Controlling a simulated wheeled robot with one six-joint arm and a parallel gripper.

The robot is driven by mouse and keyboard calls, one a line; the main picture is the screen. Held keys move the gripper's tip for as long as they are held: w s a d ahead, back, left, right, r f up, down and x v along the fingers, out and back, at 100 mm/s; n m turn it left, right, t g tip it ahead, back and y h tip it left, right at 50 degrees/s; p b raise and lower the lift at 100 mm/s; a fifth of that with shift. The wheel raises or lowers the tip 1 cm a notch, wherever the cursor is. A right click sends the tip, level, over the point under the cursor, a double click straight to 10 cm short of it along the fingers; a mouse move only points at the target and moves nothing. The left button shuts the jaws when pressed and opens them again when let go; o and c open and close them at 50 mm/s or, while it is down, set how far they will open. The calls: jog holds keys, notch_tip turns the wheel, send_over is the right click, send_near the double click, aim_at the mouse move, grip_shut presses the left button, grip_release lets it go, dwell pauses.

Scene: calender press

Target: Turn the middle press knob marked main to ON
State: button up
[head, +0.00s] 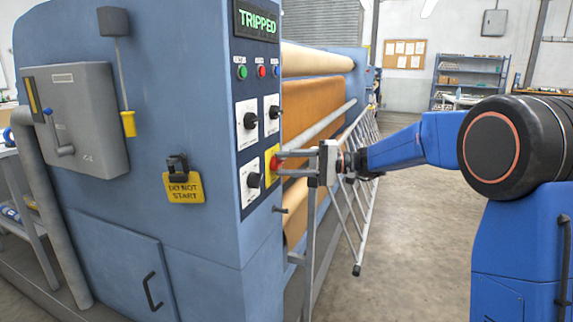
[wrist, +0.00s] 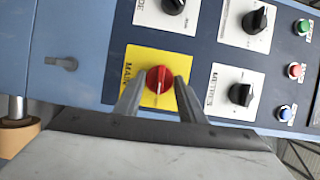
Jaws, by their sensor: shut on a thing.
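The main knob is red and sits on a yellow plate (wrist: 133,68) whose label is partly hidden by a finger. The red knob (wrist: 159,78) shows in the wrist view between my two grey fingers, and in the head view as a small red spot (head: 274,163) on the panel's edge. My gripper (head: 281,163) reaches the panel from the right, with its fingers on either side of the knob, shut on it. In the wrist view my gripper (wrist: 160,84) hides part of the plate. I cannot read the ON or OFF marks or the knob's setting.
Black knobs on white plates surround it, including one (wrist: 241,94) close beside my fingers. Green (head: 242,72), red and blue buttons sit above. The display (head: 256,22) reads TRIPPED. A yellow DO NOT START tag (head: 184,188) hangs on the cabinet. A slanted metal guard (head: 350,215) stands below my arm.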

jog(key=shift+m, duration=0.3)
dwell(0.4)
jog(key=o, duration=1)
jog(key=d, duration=1.7)
jog(key=shift+w+d+f, duration=0.1)
jog(key=shift+w+d, duration=0.1)
jog(key=shift+w, duration=0.2)
